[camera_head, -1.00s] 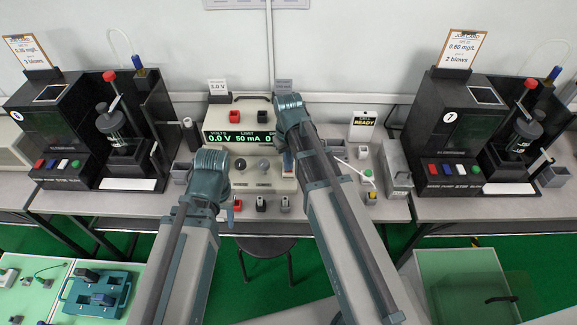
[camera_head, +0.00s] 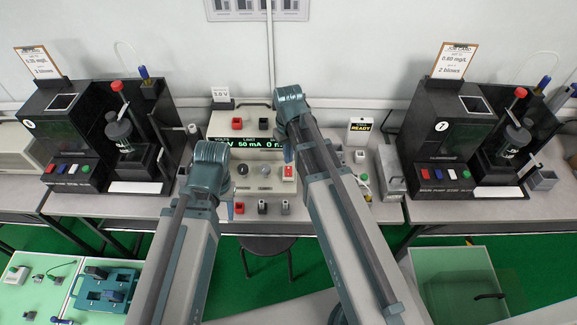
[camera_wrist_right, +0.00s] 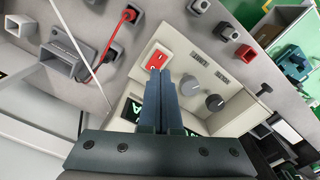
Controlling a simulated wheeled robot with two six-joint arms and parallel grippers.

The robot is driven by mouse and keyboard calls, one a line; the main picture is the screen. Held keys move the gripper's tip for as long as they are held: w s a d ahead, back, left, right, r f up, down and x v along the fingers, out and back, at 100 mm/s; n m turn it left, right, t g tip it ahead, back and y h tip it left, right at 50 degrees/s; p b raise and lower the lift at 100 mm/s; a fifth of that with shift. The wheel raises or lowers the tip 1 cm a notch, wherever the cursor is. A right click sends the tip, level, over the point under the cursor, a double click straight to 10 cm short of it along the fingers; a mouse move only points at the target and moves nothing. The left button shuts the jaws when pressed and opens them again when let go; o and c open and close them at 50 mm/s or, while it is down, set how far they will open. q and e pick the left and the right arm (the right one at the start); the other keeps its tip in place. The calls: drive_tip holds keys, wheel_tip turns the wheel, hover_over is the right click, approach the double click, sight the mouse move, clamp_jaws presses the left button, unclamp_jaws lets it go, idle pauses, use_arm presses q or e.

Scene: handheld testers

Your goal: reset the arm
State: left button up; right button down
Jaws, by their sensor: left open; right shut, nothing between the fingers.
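My right gripper (camera_wrist_right: 160,75) is shut with nothing between its fingers. In the right wrist view its fingertips point at the red rocker switch (camera_wrist_right: 157,58) on the beige power supply (camera_wrist_right: 215,75). In the head view the right gripper (camera_head: 288,151) is just above that switch (camera_head: 288,172), mostly behind its own arm. My left gripper (camera_head: 230,209) is open, in front of the left part of the power supply (camera_head: 262,190); its wrist hides most of it and part of the display. The display (camera_head: 262,142) reads 50 mA in its visible part.
Black testers stand at left (camera_head: 70,140) and right (camera_head: 455,140). A "READY" box (camera_head: 359,131) and grey holder (camera_head: 391,175) stand right of the power supply. A stool (camera_head: 265,246) is below the bench. A teal tray (camera_head: 105,290) lies at lower left.

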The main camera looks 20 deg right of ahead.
use_arm(q)
drive_tip(key=shift+r, duration=0.25)
use_arm(e)
drive_tip(key=shift+r, duration=0.25)
